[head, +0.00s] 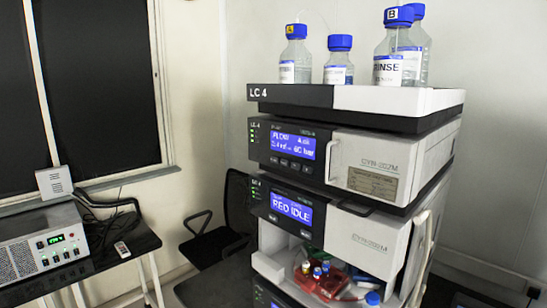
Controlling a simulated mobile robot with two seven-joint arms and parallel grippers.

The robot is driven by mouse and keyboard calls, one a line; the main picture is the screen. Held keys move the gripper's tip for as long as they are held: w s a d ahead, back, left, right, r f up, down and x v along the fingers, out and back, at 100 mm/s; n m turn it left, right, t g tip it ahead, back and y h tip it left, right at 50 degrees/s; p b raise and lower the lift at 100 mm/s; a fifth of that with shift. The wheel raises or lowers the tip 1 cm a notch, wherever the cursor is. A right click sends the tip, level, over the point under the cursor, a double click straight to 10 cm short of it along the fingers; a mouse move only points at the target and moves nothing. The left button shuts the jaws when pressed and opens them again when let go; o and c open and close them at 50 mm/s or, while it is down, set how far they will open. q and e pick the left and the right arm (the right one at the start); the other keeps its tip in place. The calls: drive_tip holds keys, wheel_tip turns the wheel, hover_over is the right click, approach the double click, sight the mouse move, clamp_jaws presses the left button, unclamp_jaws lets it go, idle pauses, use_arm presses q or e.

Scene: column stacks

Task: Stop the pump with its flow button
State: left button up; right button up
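The pump is the upper module (390,152) of the LC 4 column stack, just below the bottle tray. Its blue display (293,145) is lit and shows a line starting with FLOW and a bar reading; the small digits are hard to read. A row of small dark buttons (291,165) runs below the display; their labels are too small to read, so I cannot tell which is the flow button. Small green lights (255,135) show at the panel's left. Neither of my grippers is in view.
Several blue-capped bottles (387,55) stand in the top tray (385,98). Below the pump, a module (366,240) displays RED IDLE above an open bay holding vials (319,271). A chair (215,240) stands left; a side table holds a grey instrument (40,250).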

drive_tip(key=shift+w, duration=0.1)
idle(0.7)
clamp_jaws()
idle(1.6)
